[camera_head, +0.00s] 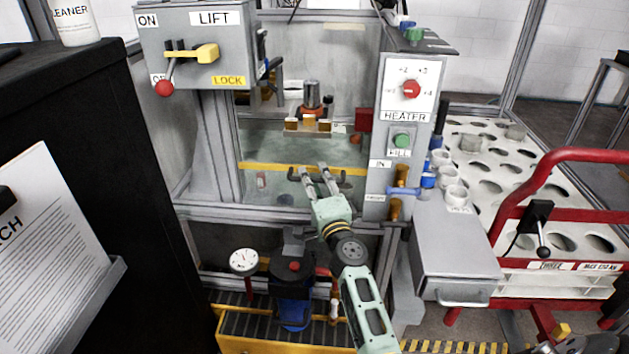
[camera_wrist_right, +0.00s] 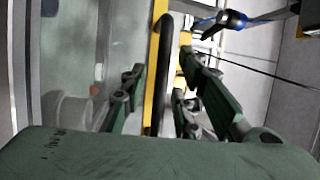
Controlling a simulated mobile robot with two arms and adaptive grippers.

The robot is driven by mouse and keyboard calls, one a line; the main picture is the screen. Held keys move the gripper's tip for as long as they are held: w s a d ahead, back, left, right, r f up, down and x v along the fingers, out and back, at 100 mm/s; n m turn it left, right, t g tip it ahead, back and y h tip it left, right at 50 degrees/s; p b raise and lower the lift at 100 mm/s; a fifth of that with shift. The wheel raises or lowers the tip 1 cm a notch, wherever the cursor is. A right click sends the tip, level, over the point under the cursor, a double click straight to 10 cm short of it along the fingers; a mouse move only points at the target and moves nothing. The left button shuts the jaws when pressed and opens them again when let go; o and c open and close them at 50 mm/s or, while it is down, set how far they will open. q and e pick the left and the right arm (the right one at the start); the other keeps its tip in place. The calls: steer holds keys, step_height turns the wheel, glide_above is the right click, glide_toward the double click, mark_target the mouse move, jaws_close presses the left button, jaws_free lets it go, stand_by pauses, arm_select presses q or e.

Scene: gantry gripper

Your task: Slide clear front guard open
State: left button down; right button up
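The clear front guard (camera_head: 270,150) covers the opening of the grey machine, with a yellow stripe (camera_head: 265,167) across it. A dark bar handle (camera_head: 344,181) sits just below the stripe. My right gripper (camera_head: 314,169) is in front of the guard at the handle. In the right wrist view its fingers (camera_wrist_right: 158,82) are apart, one on each side of the black handle (camera_wrist_right: 163,55), with gaps visible. The clear panel also shows there (camera_wrist_right: 75,60), beside the yellow stripe (camera_wrist_right: 154,50). My left gripper is not in view.
A control post with a red heater knob (camera_head: 411,89) and blue valve (camera_head: 403,191) stands right of the guard. A lift box (camera_head: 200,45) is at upper left. A gauge (camera_head: 244,261) and blue filter (camera_head: 293,310) sit below. A red-railed cart (camera_head: 590,154) stands right.

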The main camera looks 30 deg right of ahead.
steer(key=shift+c, duration=0.5)
jaws_close()
